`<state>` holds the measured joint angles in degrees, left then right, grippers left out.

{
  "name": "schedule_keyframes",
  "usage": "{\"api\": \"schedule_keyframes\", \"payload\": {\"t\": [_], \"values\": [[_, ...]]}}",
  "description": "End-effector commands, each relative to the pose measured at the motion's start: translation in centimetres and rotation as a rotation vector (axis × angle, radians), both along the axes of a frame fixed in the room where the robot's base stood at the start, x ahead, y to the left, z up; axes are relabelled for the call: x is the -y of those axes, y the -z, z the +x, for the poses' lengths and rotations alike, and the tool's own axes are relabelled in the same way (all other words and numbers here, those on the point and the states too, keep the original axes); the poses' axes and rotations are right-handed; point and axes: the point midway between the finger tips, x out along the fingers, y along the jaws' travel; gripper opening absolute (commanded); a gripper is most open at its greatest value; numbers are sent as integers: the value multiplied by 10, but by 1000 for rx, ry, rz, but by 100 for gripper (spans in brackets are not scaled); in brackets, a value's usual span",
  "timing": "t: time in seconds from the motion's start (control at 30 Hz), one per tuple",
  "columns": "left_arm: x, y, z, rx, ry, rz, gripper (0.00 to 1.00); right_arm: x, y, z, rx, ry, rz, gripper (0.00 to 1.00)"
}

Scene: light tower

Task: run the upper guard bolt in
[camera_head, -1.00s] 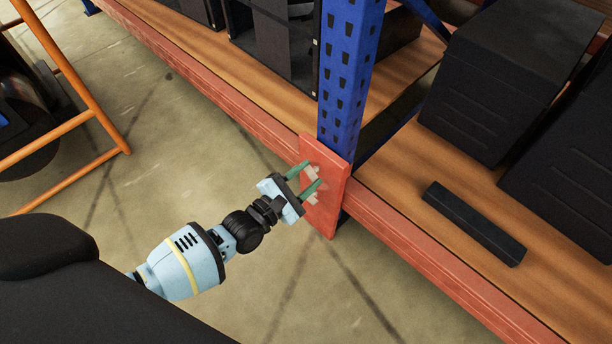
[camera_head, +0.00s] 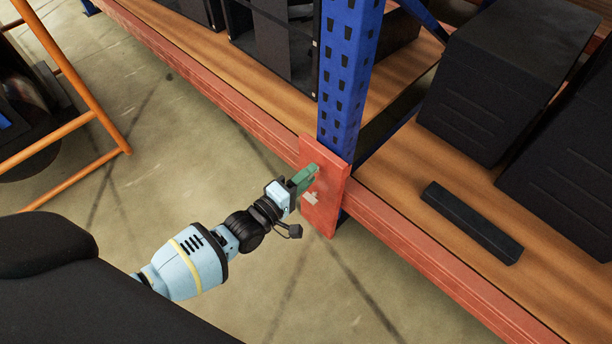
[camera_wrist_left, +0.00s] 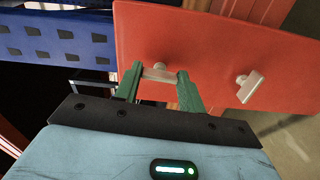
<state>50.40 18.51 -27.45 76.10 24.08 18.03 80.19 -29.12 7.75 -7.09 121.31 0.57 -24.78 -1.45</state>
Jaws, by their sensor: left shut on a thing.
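The red guard plate (camera_head: 336,190) sits at the foot of the blue post, and its face fills much of the left wrist view (camera_wrist_left: 215,40). My left gripper (camera_head: 313,171) has green fingers and is at the upper guard bolt. In the left wrist view the fingers are shut on the two ends of that pale bolt's crossbar (camera_wrist_left: 160,73). In the head view the fingers hide most of the upper bolt. The lower bolt (camera_head: 311,198) is pale, stands free below the gripper, and shows tilted in the left wrist view (camera_wrist_left: 249,86). My right gripper is not in view.
The blue perforated post (camera_head: 346,75) rises above the plate. A red beam (camera_head: 405,238) edges the wooden shelf, which holds black cases (camera_head: 505,80) and a dark bar (camera_head: 473,222). An orange frame (camera_head: 75,78) stands at the left. The floor before the plate is clear.

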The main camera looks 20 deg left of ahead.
Motion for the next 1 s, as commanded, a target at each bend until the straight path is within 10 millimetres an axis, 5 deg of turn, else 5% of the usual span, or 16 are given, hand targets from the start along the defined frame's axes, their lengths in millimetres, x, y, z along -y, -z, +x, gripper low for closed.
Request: {"api": "schedule_keyframes", "payload": {"t": [1.0], "values": [[-2, 4, -3, 323, 2, 909, 17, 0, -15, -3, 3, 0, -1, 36]]}}
